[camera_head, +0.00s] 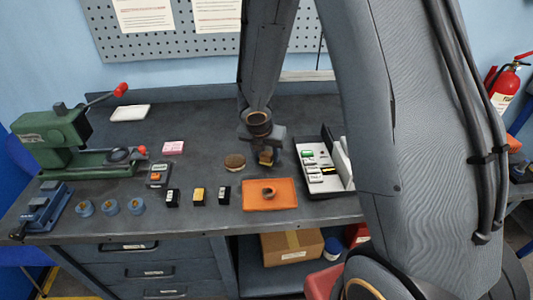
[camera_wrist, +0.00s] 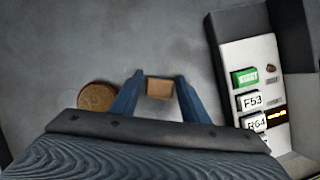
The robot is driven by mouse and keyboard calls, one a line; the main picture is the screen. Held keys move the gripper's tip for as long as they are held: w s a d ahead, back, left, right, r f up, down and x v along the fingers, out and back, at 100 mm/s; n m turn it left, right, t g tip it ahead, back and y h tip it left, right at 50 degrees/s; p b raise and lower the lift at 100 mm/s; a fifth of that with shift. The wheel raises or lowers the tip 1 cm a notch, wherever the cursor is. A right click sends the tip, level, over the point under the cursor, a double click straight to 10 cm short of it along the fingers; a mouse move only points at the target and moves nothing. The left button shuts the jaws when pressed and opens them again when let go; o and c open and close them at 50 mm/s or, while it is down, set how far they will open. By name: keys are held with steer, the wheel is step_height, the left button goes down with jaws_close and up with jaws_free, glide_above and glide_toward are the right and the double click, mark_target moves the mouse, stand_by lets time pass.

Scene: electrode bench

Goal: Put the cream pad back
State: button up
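My gripper (camera_head: 266,160) is over the bench, right of a round cork-brown disc with a pale edge (camera_head: 235,161). In the wrist view my gripper (camera_wrist: 160,82) has its two blue fingers on either side of a small tan block (camera_wrist: 159,89), close against it. The tan block (camera_head: 266,156) shows low between the fingers in the head view; I cannot tell whether it touches the bench. The cork disc (camera_wrist: 97,96) lies left of the fingers. A flat off-white pad (camera_head: 130,112) lies at the back left. I cannot tell for sure which is the cream pad.
An open tray (camera_head: 341,192) with labelled pieces stands right of my gripper. A pink pad (camera_head: 173,147) and a green press (camera_head: 55,135) are to the left.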

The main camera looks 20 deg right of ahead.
steer(key=shift+o, duration=0.6)
steer(key=shift+r, duration=0.15)
steer(key=p+v, duration=0.4)
steer(key=v, duration=0.7)
steer(key=s+d+r+m+y, duration=0.1)
steer(key=s+m, duration=0.6)
steer(key=m, duration=0.7)
steer(key=s+d+r+m+g+y, duration=0.1)
steer(key=s+r+m, duration=0.2)
steer(key=s+m, duration=0.4)
steer(key=m, duration=0.8)
steer(key=shift+s+d+r+y, duration=0.15)
steer(key=shift+s+r+y, duration=0.15)
steer(key=shift+s+r, duration=0.05)
steer(key=shift+f, duration=0.1)
step_height(320, 180, down, 8)
steer(key=g+b, duration=0.1)
steer(key=b, duration=0.6)
steer(key=shift+w, duration=0.1)
